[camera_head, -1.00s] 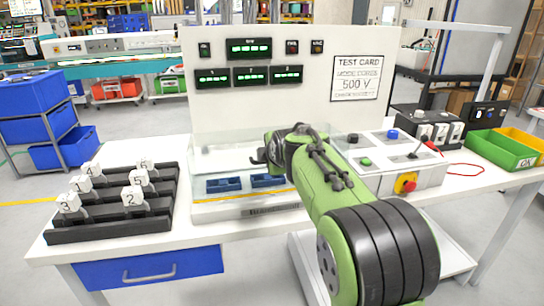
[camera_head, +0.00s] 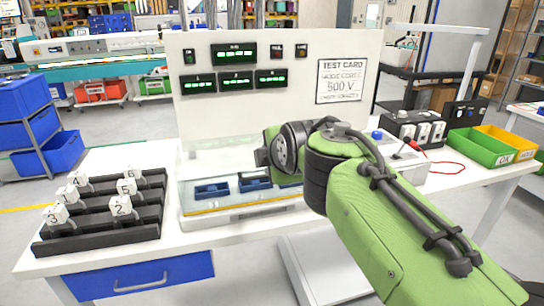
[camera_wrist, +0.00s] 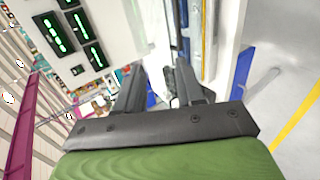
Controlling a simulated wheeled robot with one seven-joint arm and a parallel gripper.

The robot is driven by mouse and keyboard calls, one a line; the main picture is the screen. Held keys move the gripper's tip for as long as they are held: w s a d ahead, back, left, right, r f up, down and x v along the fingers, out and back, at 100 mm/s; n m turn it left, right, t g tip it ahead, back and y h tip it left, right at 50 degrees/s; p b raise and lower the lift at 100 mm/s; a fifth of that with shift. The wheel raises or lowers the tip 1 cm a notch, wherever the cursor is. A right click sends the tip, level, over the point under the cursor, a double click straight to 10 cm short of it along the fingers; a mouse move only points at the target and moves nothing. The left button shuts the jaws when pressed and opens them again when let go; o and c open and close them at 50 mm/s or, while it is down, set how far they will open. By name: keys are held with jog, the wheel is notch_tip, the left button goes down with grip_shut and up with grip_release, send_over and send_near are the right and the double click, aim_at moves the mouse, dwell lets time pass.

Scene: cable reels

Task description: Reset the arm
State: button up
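My gripper (camera_wrist: 160,72) shows in the wrist view as two dark fingers with a gap between them, and no object is held there. In the head view my green arm (camera_head: 400,215) reaches in from the lower right over the bench. Its wrist end hides the gripper there. The gripper points toward the test station, whose white panel (camera_head: 200,115) has green displays and a card reading 500 V (camera_head: 340,82).
A clear-walled chamber with blue cradles (camera_head: 212,190) sits below the panel, close to my arm. A black rack (camera_head: 95,238) holds several numbered white tags at left. A control box, a green bin (camera_head: 480,149) and a yellow bin (camera_head: 517,139) stand at right.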

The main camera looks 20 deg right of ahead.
jog(key=shift+s, duration=0.1)
jog(key=s+f+m+g+p, duration=0.3)
jog(key=s+m+p, duration=0.9)
jog(key=s, duration=1.5)
jog(key=d+m+g, duration=0.1)
jog(key=m+g, duration=0.1)
jog(key=m, duration=0.4)
jog(key=shift+g, duration=0.3)
jog(key=shift+s+f, duration=0.1)
